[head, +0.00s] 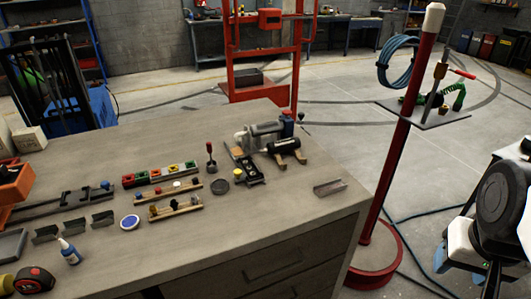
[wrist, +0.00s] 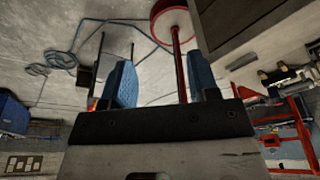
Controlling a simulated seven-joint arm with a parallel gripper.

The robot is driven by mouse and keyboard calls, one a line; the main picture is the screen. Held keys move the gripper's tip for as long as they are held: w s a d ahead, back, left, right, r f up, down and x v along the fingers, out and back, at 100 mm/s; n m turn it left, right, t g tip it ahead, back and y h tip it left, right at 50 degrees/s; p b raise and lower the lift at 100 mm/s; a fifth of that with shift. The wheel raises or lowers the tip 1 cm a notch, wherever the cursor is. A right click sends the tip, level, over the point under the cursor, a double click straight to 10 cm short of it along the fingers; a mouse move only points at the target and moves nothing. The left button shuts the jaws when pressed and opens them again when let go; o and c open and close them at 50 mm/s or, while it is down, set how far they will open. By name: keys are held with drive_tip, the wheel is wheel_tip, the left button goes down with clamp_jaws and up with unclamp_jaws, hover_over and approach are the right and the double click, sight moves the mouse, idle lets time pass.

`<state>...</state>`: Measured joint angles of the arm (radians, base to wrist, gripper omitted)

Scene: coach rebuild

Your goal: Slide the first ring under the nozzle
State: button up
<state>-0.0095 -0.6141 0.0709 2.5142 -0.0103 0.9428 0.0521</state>
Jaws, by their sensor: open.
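A grey and black bench device (head: 268,138) stands near the bench's back right. A dark slotted plate (head: 249,170) with a yellow knob lies at its front left. A dark round disc (head: 220,187) lies flat on the bench to its left. I cannot tell for sure which part is the nozzle or which piece is the first ring. My gripper (wrist: 163,88) shows in the wrist view with its two blue-padded fingers wide apart and nothing between them. It is away from the device, out over the floor; in the head view my arm (head: 500,200) is at the right edge.
A metal channel (head: 329,188) lies near the right edge. A red post (head: 400,150) stands between bench and arm.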

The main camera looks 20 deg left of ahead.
drive_tip(key=w+a+r+m, duration=0.2)
drive_tip(key=w+a+r, duration=0.1)
drive_tip(key=w+a, duration=0.75)
drive_tip(key=m+g, duration=0.3)
drive_tip(key=m, duration=0.3)
hover_over(238, 171)
drive_tip(key=f, duration=1.1)
drive_tip(key=shift+w+d+f, duration=0.1)
drive_tip(key=shift+d+f, duration=0.15)
drive_tip(key=shift+d, duration=0.05)
drive_tip(key=shift+a+f+m, duration=0.15)
drive_tip(key=shift+a+m, duration=0.15)
drive_tip(key=shift+a, duration=0.15)
drive_tip(key=shift+f, duration=0.15)
drive_tip(key=shift+f, duration=3.8)
